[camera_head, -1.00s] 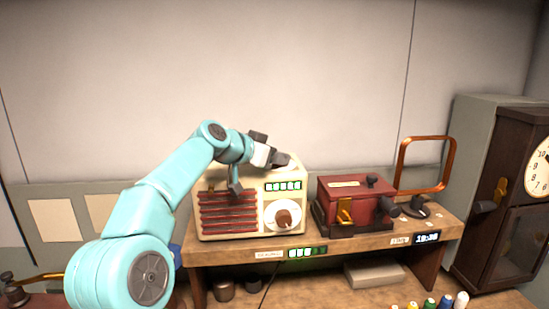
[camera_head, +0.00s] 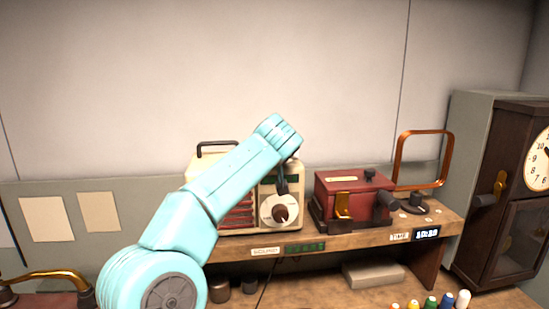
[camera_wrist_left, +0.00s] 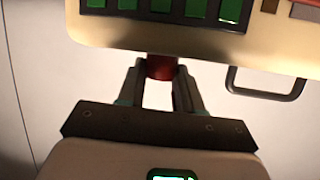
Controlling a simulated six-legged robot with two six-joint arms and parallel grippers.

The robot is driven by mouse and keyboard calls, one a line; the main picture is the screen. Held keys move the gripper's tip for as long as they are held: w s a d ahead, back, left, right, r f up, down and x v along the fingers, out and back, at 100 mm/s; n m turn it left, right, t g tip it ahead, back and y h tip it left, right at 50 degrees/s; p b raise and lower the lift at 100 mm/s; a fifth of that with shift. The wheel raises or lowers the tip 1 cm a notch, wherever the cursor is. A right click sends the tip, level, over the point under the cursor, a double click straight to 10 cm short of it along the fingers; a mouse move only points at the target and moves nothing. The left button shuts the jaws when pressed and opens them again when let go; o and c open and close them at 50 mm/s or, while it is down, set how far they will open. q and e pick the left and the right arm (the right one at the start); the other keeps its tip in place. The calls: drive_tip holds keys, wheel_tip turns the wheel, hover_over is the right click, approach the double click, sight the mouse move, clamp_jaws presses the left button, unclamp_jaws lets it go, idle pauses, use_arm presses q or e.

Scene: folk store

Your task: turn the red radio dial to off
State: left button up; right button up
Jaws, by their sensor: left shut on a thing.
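The cream radio (camera_head: 250,222), with a red grille, stands on the wooden shelf, partly covered by my left arm. In the left wrist view, my left gripper (camera_wrist_left: 160,78) is shut on a short red cylinder (camera_wrist_left: 160,67) at the radio's top edge; it looks like the red radio dial. A brown knob (camera_head: 280,213) on a round white plate shows on the radio's front, apart from the held piece. The green indicator segments (camera_wrist_left: 160,8) show close by. My right gripper is not in view.
The radio's carrying handle (camera_head: 217,147) stands up at its top left. A dark red box (camera_head: 350,188) with levers and a copper loop (camera_head: 425,133) stand to the right. A tall clock (camera_head: 507,205) is at the far right. Thread spools (camera_head: 446,302) line the front.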

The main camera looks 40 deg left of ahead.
use_arm(q)
drive_tip(key=shift+w+d+n+g+y+p, duration=0.1)
drive_tip(key=shift+n+g+y+p, duration=0.1)
drive_tip(key=shift+n+g+y, duration=0.35)
drive_tip(key=shift+w+n+g+y+p, duration=0.1)
drive_tip(key=shift+n+g+y+p, duration=0.05)
drive_tip(key=shift+n+g+y, duration=0.35)
drive_tip(key=shift+n+g+y+p, duration=0.35)
drive_tip(key=shift+n+g+p, duration=0.1)
drive_tip(key=shift+n+g, duration=0.45)
drive_tip(key=shift+f+g, duration=0.1)
drive_tip(key=shift+g, duration=0.15)
drive_tip(key=o, duration=0.8)
drive_tip(key=shift+c, duration=0.2)
